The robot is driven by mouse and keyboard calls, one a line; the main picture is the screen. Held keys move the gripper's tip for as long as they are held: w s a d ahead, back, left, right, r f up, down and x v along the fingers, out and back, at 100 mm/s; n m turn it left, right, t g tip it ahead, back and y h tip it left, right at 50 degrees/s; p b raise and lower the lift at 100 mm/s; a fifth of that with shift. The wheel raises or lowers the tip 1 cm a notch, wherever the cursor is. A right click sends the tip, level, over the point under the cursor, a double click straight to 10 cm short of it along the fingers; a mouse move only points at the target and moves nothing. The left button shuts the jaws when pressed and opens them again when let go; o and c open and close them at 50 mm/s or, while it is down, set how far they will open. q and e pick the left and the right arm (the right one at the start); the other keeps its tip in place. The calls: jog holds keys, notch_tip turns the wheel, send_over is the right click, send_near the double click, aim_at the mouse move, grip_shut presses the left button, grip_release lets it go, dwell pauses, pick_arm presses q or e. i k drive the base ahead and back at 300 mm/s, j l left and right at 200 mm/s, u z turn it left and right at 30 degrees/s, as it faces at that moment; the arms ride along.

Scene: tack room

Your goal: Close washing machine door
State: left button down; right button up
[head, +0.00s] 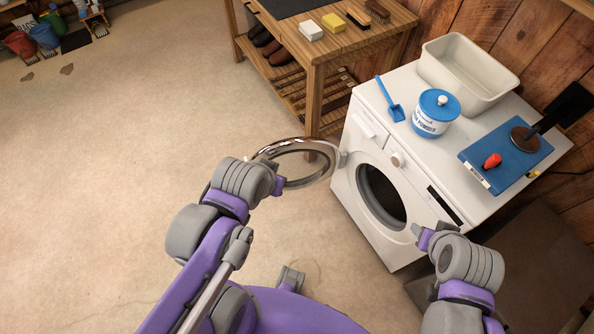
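A white washing machine (368,120) stands right of centre, its dark round drum opening (382,196) uncovered. Its round door (318,179), a shiny ring with a glass middle, is swung out to the left, hinged at the left side of the opening. My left gripper (270,168) is at the door's far-left rim, touching or very close to it; its fingers are mostly hidden behind my wrist. My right gripper (420,236) is at the lower right of the drum opening, close to the machine's front; its finger gap is not clear.
On the machine's top are a blue scoop (391,101), a washing powder tub (434,112), a white basin (468,71) and a blue mat (508,156) with a red item (492,160). A wooden bench (340,47) stands behind.

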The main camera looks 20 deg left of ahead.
aim_at(335, 160)
jog(key=z, duration=1.5)
jog(key=j+z, duration=0.15)
jog(key=z, duration=0.25)
jog(key=k+j+z, duration=0.1)
jog(key=z, duration=0.35)
jog(key=j+z, duration=0.1)
jog(key=z, duration=0.3)
jog(key=k+j, duration=0.85)
jog(key=j, duration=0.15)
jog(key=k+j, duration=1.7)
jog(key=j, duration=0.25)
